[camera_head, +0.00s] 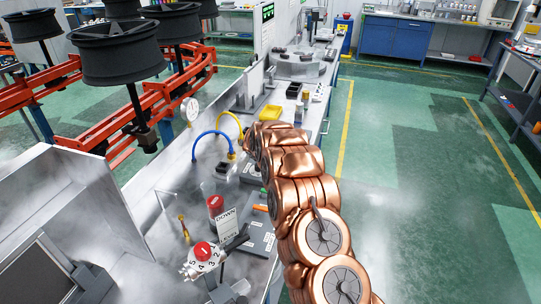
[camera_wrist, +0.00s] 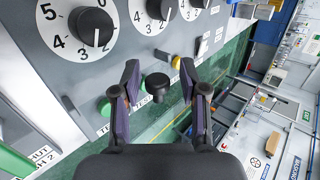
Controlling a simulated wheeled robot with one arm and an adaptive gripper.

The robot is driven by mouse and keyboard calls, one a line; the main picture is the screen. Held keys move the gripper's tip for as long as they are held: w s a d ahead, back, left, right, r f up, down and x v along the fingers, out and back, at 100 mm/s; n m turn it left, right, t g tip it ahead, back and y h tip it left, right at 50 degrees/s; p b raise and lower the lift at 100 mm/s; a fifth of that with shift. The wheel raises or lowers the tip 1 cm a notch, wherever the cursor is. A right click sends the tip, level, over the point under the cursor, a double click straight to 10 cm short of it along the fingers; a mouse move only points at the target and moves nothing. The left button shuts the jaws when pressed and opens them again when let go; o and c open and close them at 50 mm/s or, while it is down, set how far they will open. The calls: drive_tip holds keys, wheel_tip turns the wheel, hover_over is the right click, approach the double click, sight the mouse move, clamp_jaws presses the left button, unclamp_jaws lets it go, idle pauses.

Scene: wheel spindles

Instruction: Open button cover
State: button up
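In the wrist view, my gripper (camera_wrist: 163,90) is open, its two dark fingers apart with nothing seen held between them. Beyond the fingers is a grey control panel (camera_wrist: 70,75) with a black knob (camera_wrist: 159,86) showing in the gap and a green button (camera_wrist: 105,106) left of the left finger. A yellow button (camera_wrist: 175,62) is farther back. In the head view, a red button (camera_head: 215,203) stands on the bench with a clear, see-through shape by it, possibly a cover; I cannot tell whether it is open. My gripper cannot be made out in the head view.
Numbered white dials (camera_wrist: 92,27) with black knobs line the panel's top. In the head view, a red-topped dial (camera_head: 203,251), a DOWN sign (camera_head: 228,226), blue hose (camera_head: 208,134) and yellow tray (camera_head: 270,112) are on the bench. Green floor (camera_head: 410,180) lies open to the right.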

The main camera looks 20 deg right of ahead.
drive_tip(key=shift+a, duration=0.1)
drive_tip(key=v, duration=1.2)
idle(0.4)
drive_tip(key=shift+f, duration=0.1)
